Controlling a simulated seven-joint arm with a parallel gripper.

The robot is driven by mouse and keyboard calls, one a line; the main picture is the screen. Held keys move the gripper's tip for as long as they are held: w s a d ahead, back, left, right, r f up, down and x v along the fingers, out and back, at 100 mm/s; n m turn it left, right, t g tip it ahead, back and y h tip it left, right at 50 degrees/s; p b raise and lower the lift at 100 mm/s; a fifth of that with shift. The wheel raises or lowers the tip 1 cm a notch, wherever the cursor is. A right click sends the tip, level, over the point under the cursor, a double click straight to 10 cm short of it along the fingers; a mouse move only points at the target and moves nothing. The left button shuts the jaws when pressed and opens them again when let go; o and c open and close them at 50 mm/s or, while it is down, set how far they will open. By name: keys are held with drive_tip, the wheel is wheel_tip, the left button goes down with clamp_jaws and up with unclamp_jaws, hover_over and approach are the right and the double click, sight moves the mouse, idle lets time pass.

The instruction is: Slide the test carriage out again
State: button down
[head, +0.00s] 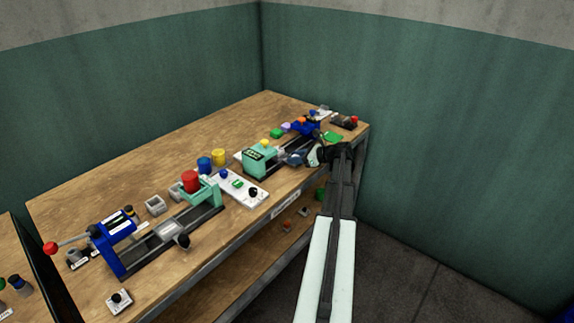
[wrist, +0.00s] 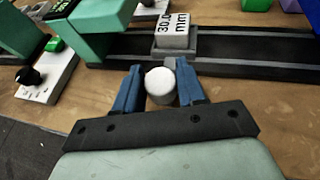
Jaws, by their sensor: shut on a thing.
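The test carriage (wrist: 178,58) is a grey slide on a dark rail (wrist: 255,52) in the wrist view. It carries a pale block (wrist: 172,28) marked 30.0 mm. The carriage stands just right of the green press frame (wrist: 96,35). A round white knob (wrist: 160,90) on its near side sits between the blue fingers of my gripper (wrist: 160,77), which is shut on it. In the head view, my gripper (head: 298,157) is at the near side of the rail, right of the green press (head: 260,158). The carriage is small and partly hidden there.
A white control panel (head: 240,188) with a green button and black knob lies left of the press. A second press, blue and green (head: 120,232), stands further left.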

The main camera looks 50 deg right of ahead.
drive_tip(key=d, duration=0.4)
drive_tip(key=shift+d, duration=0.4)
drive_tip(key=c, duration=0.8)
unclamp_jaws()
drive_tip(key=shift+a, duration=0.1)
drive_tip(key=shift+o, duration=0.2)
drive_tip(key=v, duration=1.3)
drive_tip(key=shift+s+r, duration=0.25)
drive_tip(key=shift+s, duration=0.05)
